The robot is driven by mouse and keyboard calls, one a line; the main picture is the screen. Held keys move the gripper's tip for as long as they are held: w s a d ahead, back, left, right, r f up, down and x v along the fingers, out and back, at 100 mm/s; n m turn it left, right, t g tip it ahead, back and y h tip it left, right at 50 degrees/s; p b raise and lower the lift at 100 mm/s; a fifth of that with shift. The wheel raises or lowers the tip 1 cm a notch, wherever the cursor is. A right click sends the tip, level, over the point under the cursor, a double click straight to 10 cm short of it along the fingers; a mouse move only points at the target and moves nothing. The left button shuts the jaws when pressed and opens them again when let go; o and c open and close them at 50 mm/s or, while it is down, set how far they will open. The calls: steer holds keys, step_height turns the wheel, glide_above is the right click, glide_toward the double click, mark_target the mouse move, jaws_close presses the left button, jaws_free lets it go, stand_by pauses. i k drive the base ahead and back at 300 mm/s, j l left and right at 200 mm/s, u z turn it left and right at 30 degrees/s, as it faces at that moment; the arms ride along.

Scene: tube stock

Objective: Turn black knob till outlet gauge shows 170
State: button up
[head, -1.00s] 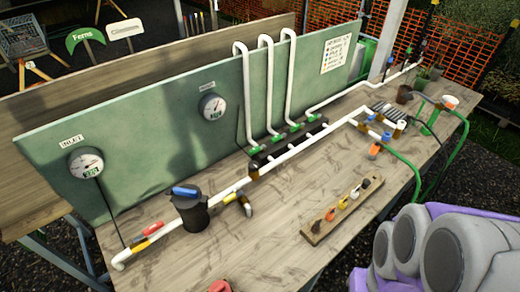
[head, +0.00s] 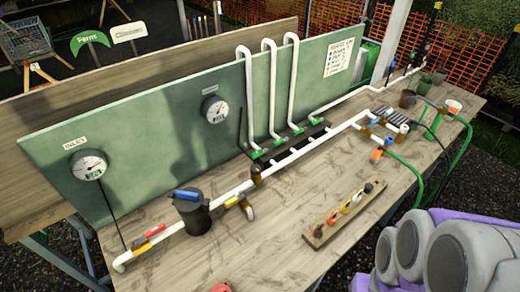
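The inlet gauge (head: 88,165) is a white round dial on the green board at the left, under a sign reading INLET. A second round gauge (head: 215,109) hangs farther right on the board; its sign is too small to read, so I cannot tell whether it is the outlet gauge. Neither reading is legible. My gripper is not in view.
A white pipe (head: 225,195) runs along the bench past a black canister (head: 193,213) with a blue top. Three white pipes (head: 248,105) rise against the board. Green hoses (head: 405,165) hang at the right. The bench front (head: 250,240) is mostly clear.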

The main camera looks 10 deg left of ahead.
mark_target(256, 169)
steer(key=i+l+u, duration=0.2)
steer(key=u, duration=0.3)
steer(key=i+l+u, duration=0.3)
steer(key=u, duration=0.15)
